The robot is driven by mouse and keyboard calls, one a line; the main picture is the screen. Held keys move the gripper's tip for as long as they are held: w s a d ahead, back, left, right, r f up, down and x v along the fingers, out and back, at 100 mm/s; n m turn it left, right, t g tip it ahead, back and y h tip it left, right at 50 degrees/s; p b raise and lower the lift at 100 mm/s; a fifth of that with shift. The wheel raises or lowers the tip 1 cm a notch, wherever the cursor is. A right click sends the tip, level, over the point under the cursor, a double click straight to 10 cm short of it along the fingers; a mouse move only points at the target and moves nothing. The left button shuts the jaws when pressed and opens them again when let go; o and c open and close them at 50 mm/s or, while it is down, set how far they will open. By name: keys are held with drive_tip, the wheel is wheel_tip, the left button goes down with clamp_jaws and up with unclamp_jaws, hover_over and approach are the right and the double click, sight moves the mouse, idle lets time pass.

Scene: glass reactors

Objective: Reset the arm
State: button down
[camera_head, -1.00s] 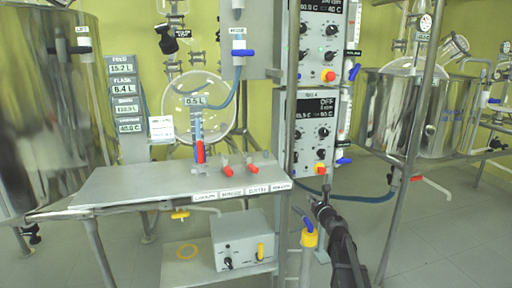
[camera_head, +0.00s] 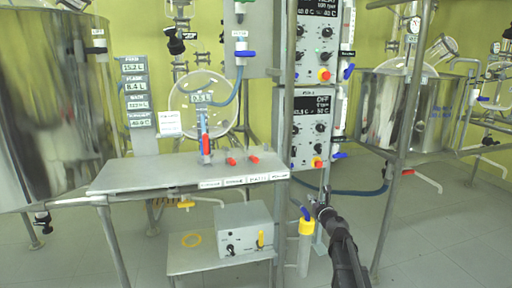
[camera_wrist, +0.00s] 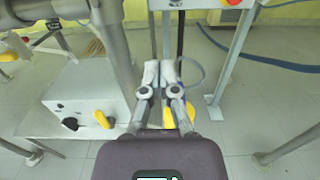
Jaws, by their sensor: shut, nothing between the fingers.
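My arm (camera_head: 343,250) reaches up from the bottom of the head view, right of the steel bench. My gripper (camera_head: 324,200) is small there, in front of the control column's lower end. In the wrist view my gripper (camera_wrist: 161,68) shows its two fingers close together and empty, pointing at the frame posts and floor. A yellow-topped post (camera_head: 305,228) stands just left of my arm; part of the yellow piece (camera_wrist: 180,115) shows behind the fingers.
The steel bench (camera_head: 150,172) with red-handled valves is at the left. Below it a white control box (camera_head: 243,228) sits on a low shelf. A control panel (camera_head: 311,117) rises above my gripper. A steel vessel (camera_head: 432,118) stands behind right. Floor at the right is open.

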drive_tip(key=s+a+f+n+g+y+p, duration=0.1)
drive_tip(key=s+a+f+n+g, duration=0.35)
drive_tip(key=s+n, duration=0.4)
drive_tip(key=s+a+f+n+g+y+p, duration=0.15)
drive_tip(key=s+a+f+n+g, duration=0.35)
drive_tip(key=n, duration=0.7)
drive_tip(key=s+d+f+n+g+h+p, duration=0.1)
drive_tip(key=s+d+f+n+g+h, duration=0.2)
drive_tip(key=s+n, duration=0.5)
drive_tip(key=s+d+f+n+g+h+p, duration=0.1)
drive_tip(key=s+d+n+g+h+p, duration=0.25)
drive_tip(key=s, duration=0.85)
wheel_tip(320, 180, up, 37)
drive_tip(key=n+g+p, duration=0.1)
drive_tip(key=p, duration=3.4)
drive_tip(key=shift+a+h, duration=0.3)
drive_tip(key=shift+a, duration=0.05)
drive_tip(key=shift+r, duration=0.1)
